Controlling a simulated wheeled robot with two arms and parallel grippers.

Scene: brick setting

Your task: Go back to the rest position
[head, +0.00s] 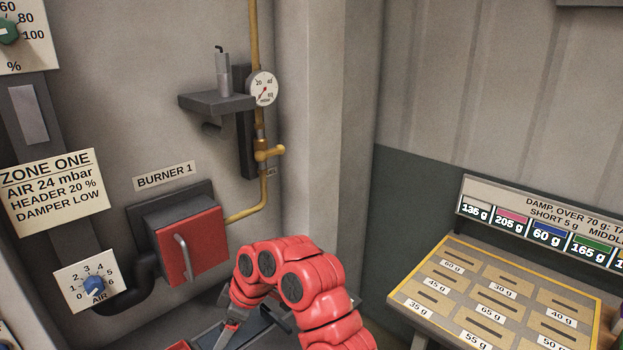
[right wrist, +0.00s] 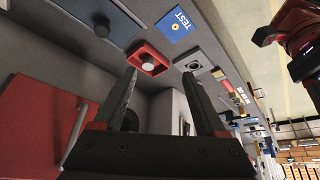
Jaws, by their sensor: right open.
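My right arm comes in at the bottom middle of the head view, with its red links bent. The right gripper (right wrist: 159,73) shows in the right wrist view with its two dark fingers spread and nothing between them. In the head view it is low, below and to the right of the red burner door (head: 190,248), and mostly hidden by the arm. The red door with its grey handle also shows at the left of the right wrist view (right wrist: 45,125), beside the gripper. My left gripper is not in the head view.
A wall shelf (head: 215,103), a gauge (head: 263,88) and a yellow pipe (head: 255,40) are above the arm. The blue AIR knob (head: 93,286) is at left. A slotted board (head: 440,262) with gram labels stands at right.

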